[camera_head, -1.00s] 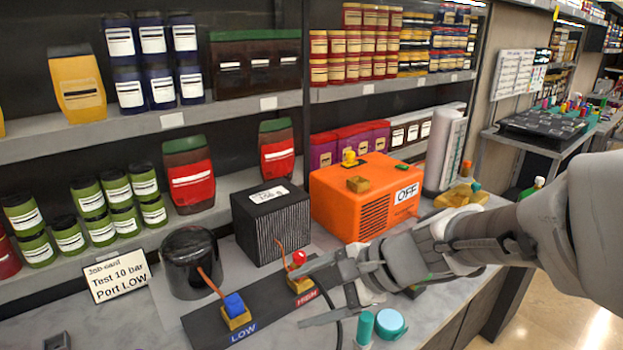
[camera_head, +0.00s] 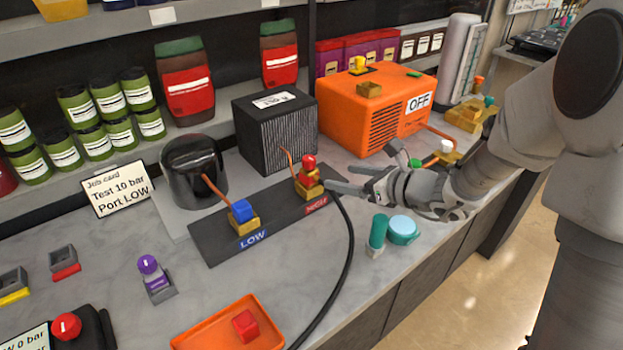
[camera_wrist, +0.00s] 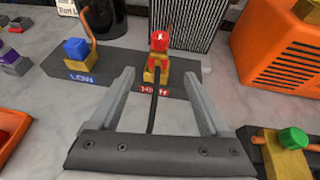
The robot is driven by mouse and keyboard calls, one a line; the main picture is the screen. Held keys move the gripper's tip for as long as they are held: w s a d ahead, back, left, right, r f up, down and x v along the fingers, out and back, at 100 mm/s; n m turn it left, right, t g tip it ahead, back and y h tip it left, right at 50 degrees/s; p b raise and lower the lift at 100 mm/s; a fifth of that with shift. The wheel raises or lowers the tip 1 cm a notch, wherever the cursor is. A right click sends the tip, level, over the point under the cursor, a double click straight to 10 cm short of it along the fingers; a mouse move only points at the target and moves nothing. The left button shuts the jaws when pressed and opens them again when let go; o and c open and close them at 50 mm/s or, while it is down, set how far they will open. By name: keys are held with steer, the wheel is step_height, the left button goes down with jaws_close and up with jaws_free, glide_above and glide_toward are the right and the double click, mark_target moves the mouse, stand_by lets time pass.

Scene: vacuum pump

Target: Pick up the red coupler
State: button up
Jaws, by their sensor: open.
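The red coupler (camera_head: 308,166) sits upright on the brass fitting at the HIGH port (camera_head: 312,190), with a black hose running from that place. In the wrist view the red coupler (camera_wrist: 158,41) shows straight ahead, just beyond and between the fingertips. My gripper (camera_head: 336,181) is open and empty, just right of the HIGH port in the head view; its two fingers also show spread in the wrist view (camera_wrist: 158,82). The fingers look apart from the coupler. A red block (camera_head: 245,325) lies in the orange tray (camera_head: 190,338) at the front.
A blue coupler (camera_head: 241,211) sits on the LOW port, left of the red one. A black ribbed box (camera_head: 275,135) and an orange pump (camera_head: 378,115) stand behind. The black hose (camera_head: 347,262) crosses the counter.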

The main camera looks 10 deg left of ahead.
mark_target(313, 171)
steer(key=x, duration=1.2)
steer(key=shift+a+f+b, duration=0.1)
steer(key=shift+a+b, duration=0.1)
steer(key=shift+b, duration=0.15)
jaws_close()
